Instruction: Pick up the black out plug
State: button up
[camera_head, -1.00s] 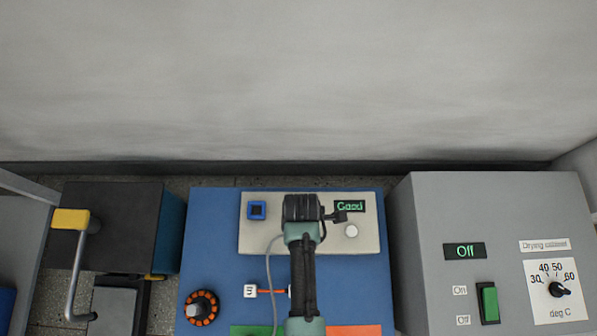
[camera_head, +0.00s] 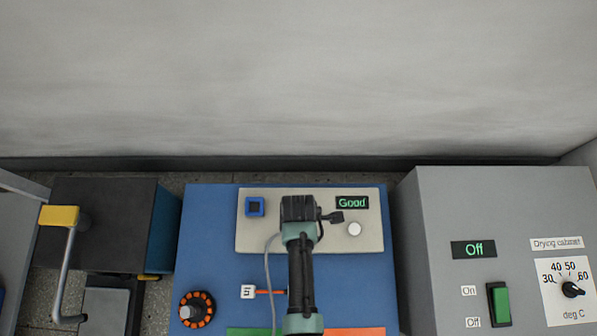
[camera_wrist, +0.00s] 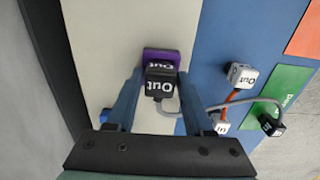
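The black out plug (camera_wrist: 161,84) shows in the wrist view with a white "Out" label, right at the purple "Out" socket (camera_wrist: 161,55); I cannot tell how far it sits in it. A grey cable runs from it to another black plug (camera_wrist: 271,125). My gripper (camera_wrist: 160,80) is open, with one finger on each side of the black out plug and narrow gaps beside it. In the head view my gripper (camera_head: 299,208) is over the pale panel (camera_head: 370,240), and my arm hides the black out plug and the purple socket.
A white "Out" plug (camera_wrist: 240,74) and white "In" plug (camera_wrist: 221,126) with an orange cable lie on the blue surface (camera_head: 215,235). A "Good" display (camera_head: 352,203), blue socket (camera_head: 255,206) and drying cabinet (camera_head: 500,215) are nearby. A crank (camera_head: 62,270) stands left.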

grip_shut()
jog(key=shift+r, duration=0.1)
